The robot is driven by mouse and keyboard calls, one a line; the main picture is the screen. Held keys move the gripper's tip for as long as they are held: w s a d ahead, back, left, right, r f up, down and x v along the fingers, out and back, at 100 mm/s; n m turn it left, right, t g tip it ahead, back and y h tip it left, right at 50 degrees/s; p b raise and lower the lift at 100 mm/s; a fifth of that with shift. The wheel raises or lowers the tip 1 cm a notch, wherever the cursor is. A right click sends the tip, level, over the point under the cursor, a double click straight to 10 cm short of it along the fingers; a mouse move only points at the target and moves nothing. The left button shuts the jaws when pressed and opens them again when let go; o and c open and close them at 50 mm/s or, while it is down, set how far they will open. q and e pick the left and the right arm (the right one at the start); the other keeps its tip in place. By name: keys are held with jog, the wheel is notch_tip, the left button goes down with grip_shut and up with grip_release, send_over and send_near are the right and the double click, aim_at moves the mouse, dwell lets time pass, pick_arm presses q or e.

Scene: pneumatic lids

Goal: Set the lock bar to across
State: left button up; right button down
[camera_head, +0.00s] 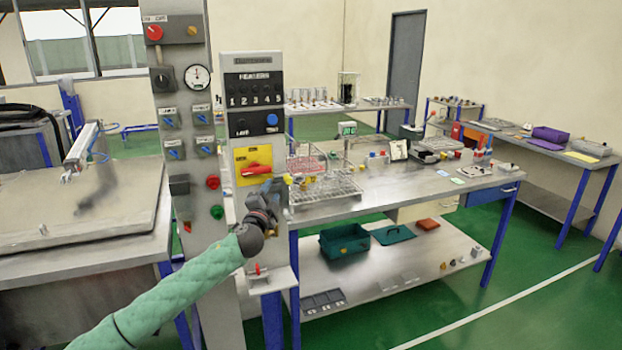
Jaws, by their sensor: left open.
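A yellow plate (242,156) is on the front of the grey control column, left of centre in the head view. A red handle (257,169) is mounted on it, lying nearly level with a slight tilt; I take it to be the lock bar, but its label is too small to read. My left gripper (274,185), at the end of the green-sleeved arm, is open just below and to the right of the red handle. Whether it touches the handle I cannot tell. The gripper hides the lower right corner of the plate. My right gripper is not in view.
Above the plate is a black heater panel (253,88) with numbered switches. A second column (181,75) with knobs and a gauge (197,77) stands to its left. A workbench (400,185) with a wire rack (325,187) is close on the right. Green floor is open at lower right.

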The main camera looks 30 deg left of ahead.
aim_at(287, 183)
pick_arm(q)
jog(key=d+h, duration=0.1)
jog(key=d+m+h, duration=0.1)
jog(key=d+m+t+h, duration=0.1)
jog(key=shift+w+d+r, duration=0.1)
jog(key=shift+w+r, duration=0.2)
jog(key=shift+r, duration=0.1)
jog(key=shift+w, duration=0.15)
jog(key=p+x, duration=0.2)
jog(key=x, duration=0.3)
jog(key=shift+w+r+p, duration=0.15)
jog(key=shift+r+p, duration=0.1)
jog(key=shift+p, duration=0.15)
jog(key=shift+p+x, duration=0.3)
jog(key=shift+x, duration=0.7)
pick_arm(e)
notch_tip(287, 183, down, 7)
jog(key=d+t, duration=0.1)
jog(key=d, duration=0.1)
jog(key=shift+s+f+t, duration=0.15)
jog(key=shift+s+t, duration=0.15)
pick_arm(q)
jog(key=shift+f, duration=0.15)
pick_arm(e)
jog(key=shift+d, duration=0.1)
pick_arm(q)
grip_shut()
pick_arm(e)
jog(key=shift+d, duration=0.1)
